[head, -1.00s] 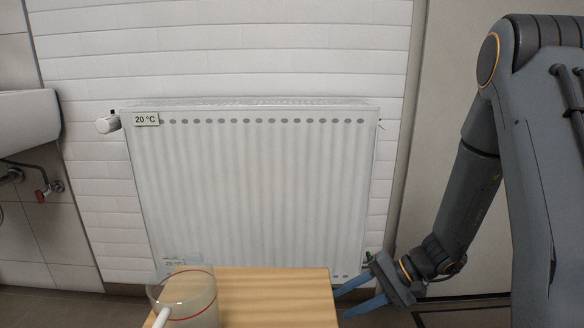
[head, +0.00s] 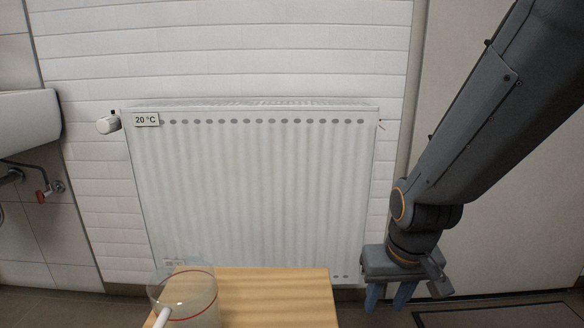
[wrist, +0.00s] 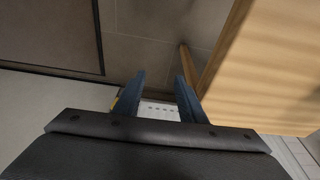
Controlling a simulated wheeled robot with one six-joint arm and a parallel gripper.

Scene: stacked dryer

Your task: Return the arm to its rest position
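My gripper (head: 388,298) hangs at the lower right in the head view, just right of the wooden table and in front of the radiator's lower right corner. Its two blue fingers point down and stand apart with nothing between them. The wrist view shows the gripper (wrist: 160,92) from behind, open, with the floor and a pale slotted strip visible past the fingers. My arm comes down to it from the upper right.
A wooden table (head: 275,300) stands in front, bearing a clear beaker (head: 200,305) with a red line. Its edge shows close right of the gripper in the wrist view (wrist: 265,70). A white radiator (head: 255,195) is on the wall. A sink (head: 28,120) is at left.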

